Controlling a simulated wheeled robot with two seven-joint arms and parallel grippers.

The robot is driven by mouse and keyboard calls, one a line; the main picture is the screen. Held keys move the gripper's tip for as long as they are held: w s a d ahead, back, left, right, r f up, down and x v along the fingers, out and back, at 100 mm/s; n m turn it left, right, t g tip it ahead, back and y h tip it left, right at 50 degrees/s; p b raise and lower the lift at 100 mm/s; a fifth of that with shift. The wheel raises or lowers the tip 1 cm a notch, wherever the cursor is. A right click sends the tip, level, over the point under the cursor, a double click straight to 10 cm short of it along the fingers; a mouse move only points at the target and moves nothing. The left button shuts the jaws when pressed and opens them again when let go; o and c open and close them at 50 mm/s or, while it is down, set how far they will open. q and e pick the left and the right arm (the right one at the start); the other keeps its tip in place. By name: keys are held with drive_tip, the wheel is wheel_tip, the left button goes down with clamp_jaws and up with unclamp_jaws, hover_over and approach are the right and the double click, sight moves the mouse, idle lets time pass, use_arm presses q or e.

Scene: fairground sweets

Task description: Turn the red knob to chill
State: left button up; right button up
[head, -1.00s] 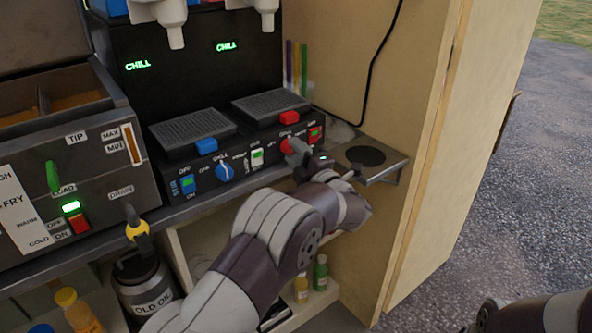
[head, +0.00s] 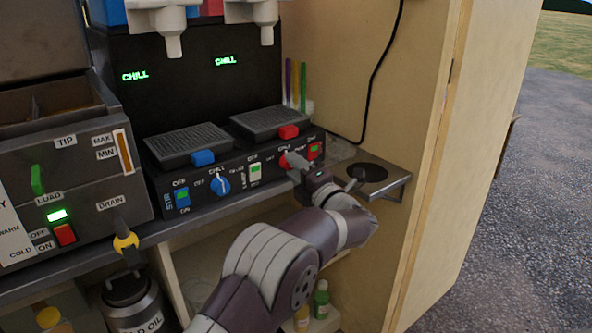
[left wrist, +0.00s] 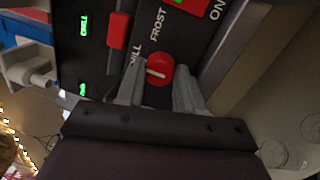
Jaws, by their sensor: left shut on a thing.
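The red knob (head: 284,160) is at the right of the machine's black front panel, mostly hidden behind my left gripper (head: 292,166) in the head view. In the left wrist view, the red knob (left wrist: 160,70) sits between the two grey fingers of my left gripper (left wrist: 156,82), which is shut on it. Its white mark lies nearly level in that picture, its left end towards the partly covered CHILL label (left wrist: 134,56). The FROST label (left wrist: 158,24) is beyond the knob. My right gripper is not in view.
A blue knob (head: 221,184) sits further left on the panel. Green displays above read CHILL (head: 226,61). Close by are a lit red switch (head: 315,151), a red-fronted drip tray (head: 270,122) and a metal shelf with a dark round hole (head: 368,174). A wooden wall stands right.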

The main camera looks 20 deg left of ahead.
use_arm(q)
drive_tip(key=o, duration=1)
drive_tip(key=shift+o, duration=0.2)
